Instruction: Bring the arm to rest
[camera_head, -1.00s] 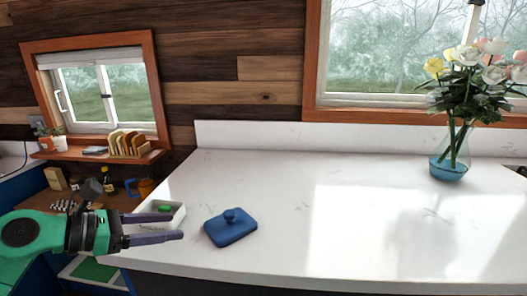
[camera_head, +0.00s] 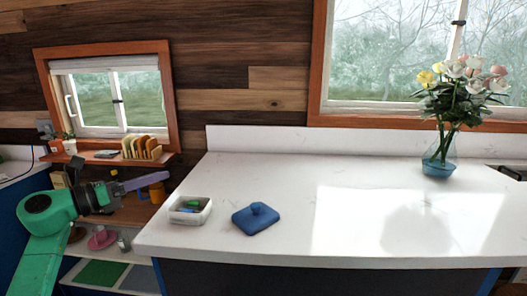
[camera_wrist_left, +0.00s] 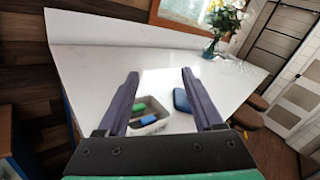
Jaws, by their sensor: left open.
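My left gripper (camera_head: 148,182) is in the head view at the left, raised beside the counter's left end. In the left wrist view its two purple fingers (camera_wrist_left: 160,84) are wide apart with nothing held between them. A small white container (camera_head: 190,217) with green and blue items stands on the counter's left end. My right gripper is in neither view.
The white counter (camera_head: 300,180) is mostly clear. A glass vase of flowers (camera_head: 438,165) stands at its back right. A wooden shelf (camera_head: 120,159) with a toast rack is under the small window. Lower shelves with a pink item (camera_head: 102,238) lie at the left.

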